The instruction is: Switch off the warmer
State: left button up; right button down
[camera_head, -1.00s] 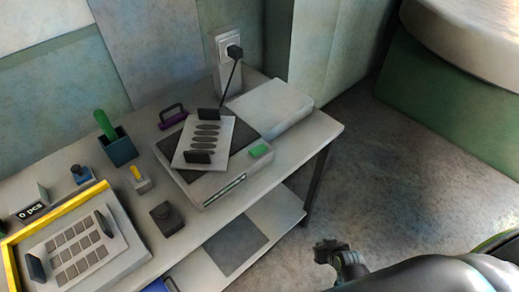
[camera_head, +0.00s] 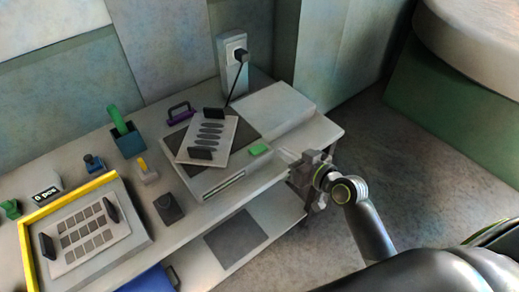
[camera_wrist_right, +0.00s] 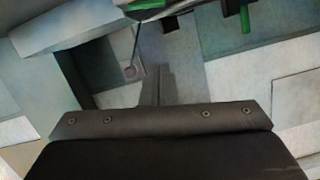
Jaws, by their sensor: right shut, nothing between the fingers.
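The warmer (camera_head: 213,182) is a pale flat box with a dark top plate, on the table. A green switch (camera_head: 259,150) sits at its right front corner; I cannot tell its setting. A white tilted plate with dark oval dies (camera_head: 208,137) and two black handles lies on the warmer. My right gripper (camera_head: 289,158) is shut and empty at the table's front edge, right of the green switch and apart from it. Its fingers (camera_wrist_right: 156,85) show in the right wrist view. My left gripper is not in view.
A wall socket (camera_head: 234,58) holds a black plug with a cord running down behind the warmer. A pale box (camera_head: 273,108) stands right of the warmer. Open floor is at right.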

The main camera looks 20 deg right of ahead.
jog(key=shift+w, duration=0.15)
jog(key=p, duration=0.2)
send_over(260, 157)
notch_tip(260, 157, down, 2)
notch_tip(260, 157, down, 3)
jog(key=shift+w+d+f, duration=0.1)
jog(key=shift+f, duration=0.6)
